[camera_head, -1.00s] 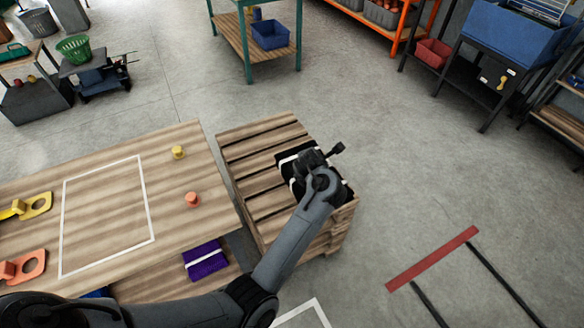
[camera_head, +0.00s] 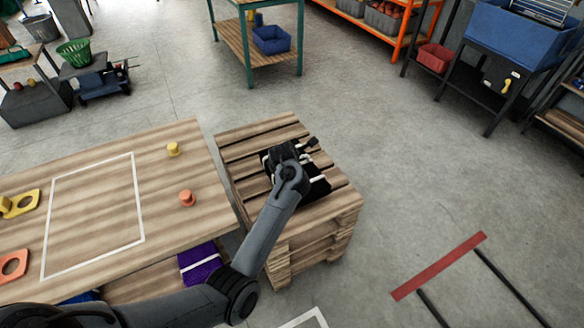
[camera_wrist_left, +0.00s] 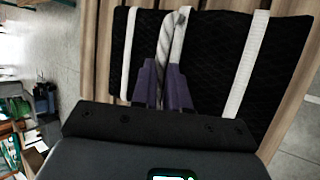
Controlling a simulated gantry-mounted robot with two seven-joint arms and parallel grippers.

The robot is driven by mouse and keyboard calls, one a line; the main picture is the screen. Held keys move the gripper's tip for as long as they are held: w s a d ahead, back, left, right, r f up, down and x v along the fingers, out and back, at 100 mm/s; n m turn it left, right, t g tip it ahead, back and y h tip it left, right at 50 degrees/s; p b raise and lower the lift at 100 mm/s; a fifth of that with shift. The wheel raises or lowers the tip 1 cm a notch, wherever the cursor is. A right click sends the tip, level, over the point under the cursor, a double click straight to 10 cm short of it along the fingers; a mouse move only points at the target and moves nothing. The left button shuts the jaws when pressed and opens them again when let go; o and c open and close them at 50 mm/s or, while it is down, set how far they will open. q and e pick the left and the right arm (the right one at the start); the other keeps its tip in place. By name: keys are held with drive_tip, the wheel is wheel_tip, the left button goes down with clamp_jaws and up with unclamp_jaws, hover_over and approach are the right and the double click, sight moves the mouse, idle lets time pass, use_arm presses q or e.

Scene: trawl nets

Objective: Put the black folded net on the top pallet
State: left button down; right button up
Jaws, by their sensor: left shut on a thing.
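The black folded net (camera_head: 320,188), with white straps, is at the top of the stacked wooden pallets (camera_head: 245,150), over the middle and right part of the top slats. In the left wrist view the net (camera_wrist_left: 208,60) fills the upper part, with pallet slats (camera_wrist_left: 97,45) beside it. My left gripper (camera_wrist_left: 164,68) is shut on the net's white twisted cord. In the head view the left gripper (camera_head: 286,165) is above the net and its wrist hides part of it. I cannot tell whether the net rests on the slats or hangs just above. My right gripper is not in view.
A wooden table (camera_head: 100,195) with a white outlined rectangle, a yellow peg (camera_head: 173,149) and an orange peg (camera_head: 187,198) stands left of the pallets. A purple folded net (camera_head: 200,263) lies low by the table's edge.

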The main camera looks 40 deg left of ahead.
use_arm(q)
drive_tip(key=shift+f+b, duration=0.7)
drive_tip(key=shift+f, duration=0.7)
drive_tip(key=c, duration=1.4)
unclamp_jaws()
drive_tip(key=shift+f, duration=0.25)
drive_tip(key=shift+c, duration=0.2)
drive_tip(key=o, duration=0.3)
drive_tip(key=shift+r, duration=0.1)
